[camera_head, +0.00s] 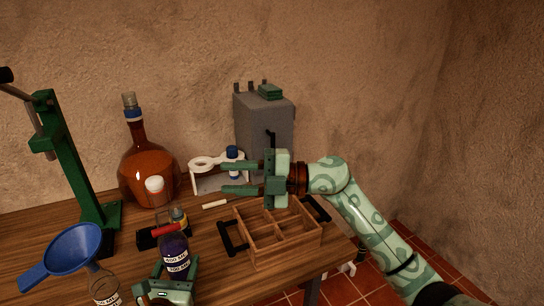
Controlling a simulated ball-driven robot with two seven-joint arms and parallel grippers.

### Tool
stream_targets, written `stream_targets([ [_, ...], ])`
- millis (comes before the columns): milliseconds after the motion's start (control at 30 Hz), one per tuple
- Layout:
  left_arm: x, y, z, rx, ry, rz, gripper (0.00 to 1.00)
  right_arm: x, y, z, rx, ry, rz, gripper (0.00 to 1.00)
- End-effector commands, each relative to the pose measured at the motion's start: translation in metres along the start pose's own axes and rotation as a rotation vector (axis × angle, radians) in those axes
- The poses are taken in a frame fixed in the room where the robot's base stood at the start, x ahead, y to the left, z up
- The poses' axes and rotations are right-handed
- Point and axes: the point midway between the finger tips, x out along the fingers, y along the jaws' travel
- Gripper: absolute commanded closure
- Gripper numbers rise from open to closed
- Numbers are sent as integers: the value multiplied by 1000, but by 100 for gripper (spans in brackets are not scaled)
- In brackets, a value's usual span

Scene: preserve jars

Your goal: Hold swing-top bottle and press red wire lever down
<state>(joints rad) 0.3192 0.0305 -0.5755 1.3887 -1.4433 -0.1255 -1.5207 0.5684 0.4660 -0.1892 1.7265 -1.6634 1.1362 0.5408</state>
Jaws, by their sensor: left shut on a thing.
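The swing-top bottle (174,247) is dark purple with a white label and stands upright at the front of the table. Its red wire lever (168,230) lies across the bottle's top, slightly tilted. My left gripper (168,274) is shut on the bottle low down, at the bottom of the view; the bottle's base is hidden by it. My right gripper (224,178) is open and empty, its two fingers pointing left. It is above and to the right of the bottle, apart from it, over the back of the wooden crate.
A divided wooden crate (243,246) with dark handles stands right of the bottle. A blue funnel (75,248), a clear bottle (104,284) and a green press (65,160) are left. An amber flask (137,170), white stand (204,163) and grey box (250,122) are behind.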

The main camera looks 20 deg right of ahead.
Motion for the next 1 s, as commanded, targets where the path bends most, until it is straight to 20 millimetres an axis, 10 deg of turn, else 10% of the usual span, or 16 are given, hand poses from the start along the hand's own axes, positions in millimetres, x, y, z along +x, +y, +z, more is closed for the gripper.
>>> stream_targets([
  [500, -2, -1, -7, 1, 12, -1, 97, -56, 8, 103, -47, -231, 254, 66],
  [1000, -2, -1, -7, 1, 12, -1, 97, -73, 5, 127, -45, -301, 308, 66],
])
